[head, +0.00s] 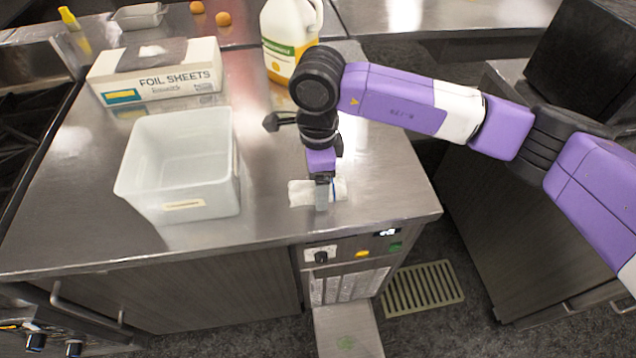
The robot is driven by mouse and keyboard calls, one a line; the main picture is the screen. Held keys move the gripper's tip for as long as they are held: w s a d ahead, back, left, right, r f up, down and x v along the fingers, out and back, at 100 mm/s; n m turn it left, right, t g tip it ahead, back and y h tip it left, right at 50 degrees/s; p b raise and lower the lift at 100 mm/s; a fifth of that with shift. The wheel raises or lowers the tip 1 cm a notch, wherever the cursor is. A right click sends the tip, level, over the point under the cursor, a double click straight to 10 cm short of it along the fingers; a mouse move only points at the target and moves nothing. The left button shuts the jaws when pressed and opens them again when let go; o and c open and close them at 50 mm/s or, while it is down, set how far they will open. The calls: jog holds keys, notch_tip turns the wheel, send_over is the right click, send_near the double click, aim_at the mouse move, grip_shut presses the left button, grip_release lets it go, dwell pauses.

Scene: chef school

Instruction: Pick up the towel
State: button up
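A small white folded towel (299,193) lies on the steel counter near its front edge, right of the white tub. My gripper (322,198) points down over the towel and hides its middle. The fingers are at or just above the towel; I cannot tell whether they touch it. The gripper is seen from a side where the gap between the fingers does not show.
An open white tub (180,165) stands left of the towel. Behind it are a foil sheets box (155,75), a jug with a yellow-green label (287,40) and two orange-brown round items (223,18). The counter's front edge (390,222) is close to the towel.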

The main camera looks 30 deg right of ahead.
jog(key=shift+f, duration=0.35)
jog(key=shift+c, duration=0.2)
jog(key=c, duration=1.4)
jog(key=shift+c, duration=0.2)
notch_tip(320, 180, up, 20)
jog(key=b, duration=0.2)
jog(key=shift+b, duration=0.35)
